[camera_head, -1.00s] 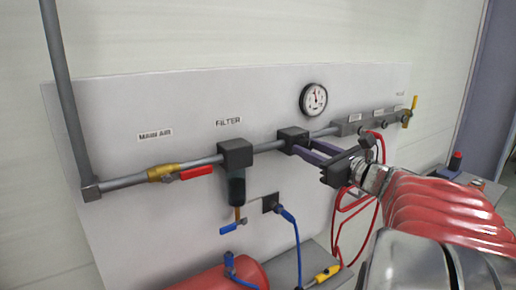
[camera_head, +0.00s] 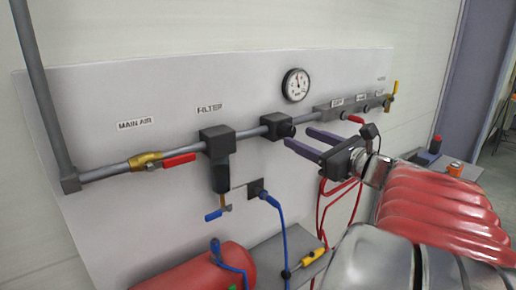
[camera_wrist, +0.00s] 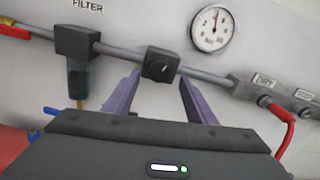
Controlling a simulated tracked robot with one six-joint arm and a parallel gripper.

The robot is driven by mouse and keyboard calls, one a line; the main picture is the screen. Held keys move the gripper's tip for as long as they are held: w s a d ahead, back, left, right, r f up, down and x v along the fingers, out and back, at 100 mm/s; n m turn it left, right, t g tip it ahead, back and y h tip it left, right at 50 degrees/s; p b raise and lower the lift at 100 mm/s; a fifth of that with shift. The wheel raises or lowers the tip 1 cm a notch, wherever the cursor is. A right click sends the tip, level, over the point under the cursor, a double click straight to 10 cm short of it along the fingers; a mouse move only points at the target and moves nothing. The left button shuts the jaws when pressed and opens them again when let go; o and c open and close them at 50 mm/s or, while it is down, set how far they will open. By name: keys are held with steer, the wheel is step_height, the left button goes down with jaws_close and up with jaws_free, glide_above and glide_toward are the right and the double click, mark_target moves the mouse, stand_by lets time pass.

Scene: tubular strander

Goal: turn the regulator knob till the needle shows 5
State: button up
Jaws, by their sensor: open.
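The regulator is a dark block on the grey pipe, with a round black knob (camera_wrist: 159,67) on its front; in the head view the knob (camera_head: 286,129) faces my gripper. The white gauge (camera_wrist: 213,29) sits up and to the right of it, its red needle pointing roughly up; the gauge also shows in the head view (camera_head: 296,84), its numbers too small to read. My gripper (camera_head: 298,139) is open, its two purple fingers apart and empty. In the wrist view the gripper (camera_wrist: 157,85) has one finger on each side below the knob, seemingly short of it.
A filter (camera_head: 219,160) hangs from the pipe on the left, beside the red-handled main air valve (camera_head: 180,160). A manifold (camera_head: 345,107) with a red hose (camera_wrist: 287,130) is at right. A red tank (camera_head: 195,268) and blue hose (camera_head: 277,215) are below.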

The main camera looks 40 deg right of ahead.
mark_target(291, 134)
steer(key=s, duration=0.9)
steer(key=shift+s, duration=0.2)
steer(key=shift+d, duration=0.1)
stand_by(2.9)
steer(key=n, duration=1.8)
steer(key=shift+w, duration=0.15)
steer(key=shift+w+a, duration=0.2)
steer(key=shift+w, duration=6.55)
steer(key=c, duration=1)
